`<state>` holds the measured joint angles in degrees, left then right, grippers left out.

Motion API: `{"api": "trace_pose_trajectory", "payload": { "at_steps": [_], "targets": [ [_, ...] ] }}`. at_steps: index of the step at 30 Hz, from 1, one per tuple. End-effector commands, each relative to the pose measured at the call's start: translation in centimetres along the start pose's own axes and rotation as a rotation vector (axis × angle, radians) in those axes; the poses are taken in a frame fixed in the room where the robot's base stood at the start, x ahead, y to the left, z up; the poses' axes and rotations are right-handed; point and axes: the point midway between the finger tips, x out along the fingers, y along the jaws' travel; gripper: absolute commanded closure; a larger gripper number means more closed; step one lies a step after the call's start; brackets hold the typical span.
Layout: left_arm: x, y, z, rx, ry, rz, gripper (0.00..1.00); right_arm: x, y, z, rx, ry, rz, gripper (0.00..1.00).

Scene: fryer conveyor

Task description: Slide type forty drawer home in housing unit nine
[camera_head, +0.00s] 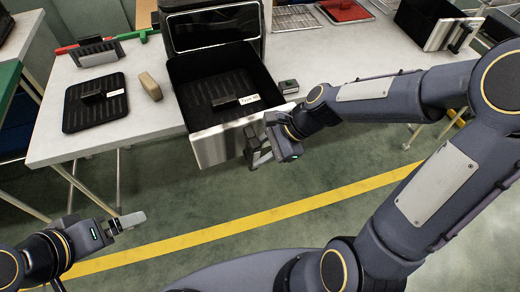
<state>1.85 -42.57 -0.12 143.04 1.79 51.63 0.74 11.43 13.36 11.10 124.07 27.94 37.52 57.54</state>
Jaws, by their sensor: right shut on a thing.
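The drawer (218,146) is a black basket with a silver front, pulled well out of the dark housing (212,28) and jutting past the table's front edge. A black ribbed plate with a small grip lies inside, and a white label (249,99) on it seems to read "Type 40". My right gripper (262,152) is at the right part of the drawer front, shut on the drawer handle, which it mostly hides. My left gripper (133,220) is low at the left, apart from everything; its finger gap is not clear. No unit number is readable on the housing.
Another silver-fronted drawer (437,35) sits at the upper right. The floor in front is clear.

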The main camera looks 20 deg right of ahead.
Motion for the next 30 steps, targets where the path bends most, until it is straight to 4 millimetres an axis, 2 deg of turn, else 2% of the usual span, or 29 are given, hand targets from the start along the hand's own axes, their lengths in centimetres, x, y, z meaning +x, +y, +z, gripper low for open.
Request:
{"api": "trace_pose_trajectory", "payload": {
  "at_steps": [30],
  "targets": [
    [-1.9,0.9,-1.0,0.0,0.0,0.0,0.06,0.2,-0.3,-0.1,0.092,0.024,0.026,1.0]
  ]
}}
